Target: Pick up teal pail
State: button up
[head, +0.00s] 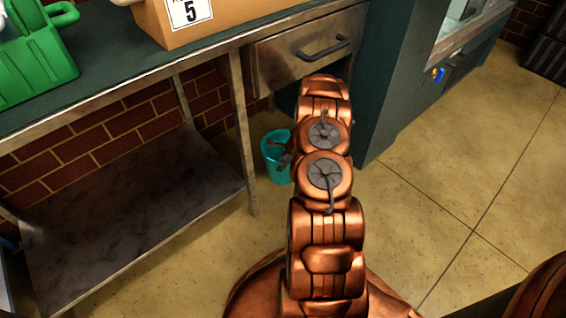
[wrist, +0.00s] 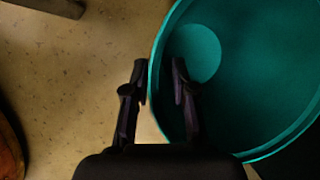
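The teal pail (head: 271,150) stands on the floor under the counter, beside a table leg, partly hidden by my copper arm. In the wrist view the pail (wrist: 255,100) fills the right side, seen from above with its inside bare. My gripper (wrist: 160,72) is open. One finger shows over the floor outside the pail and the other over its inside, with the near-left rim running between them. A gap shows between the fingers and the rim; I cannot tell the exact height. In the head view only a small dark part of the gripper (head: 283,158) shows at the pail.
A counter (head: 225,38) with a drawer (head: 305,45) overhangs the pail. A low metal shelf (head: 120,215) is at left, and a dark cabinet (head: 400,80) is at right. A green container (head: 35,60) and a cardboard box (head: 225,15) stand on the counter. Open floor (head: 460,190) lies at right.

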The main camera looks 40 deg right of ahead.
grip_shut()
jog(key=shift+a, duration=0.1)
dwell(0.5)
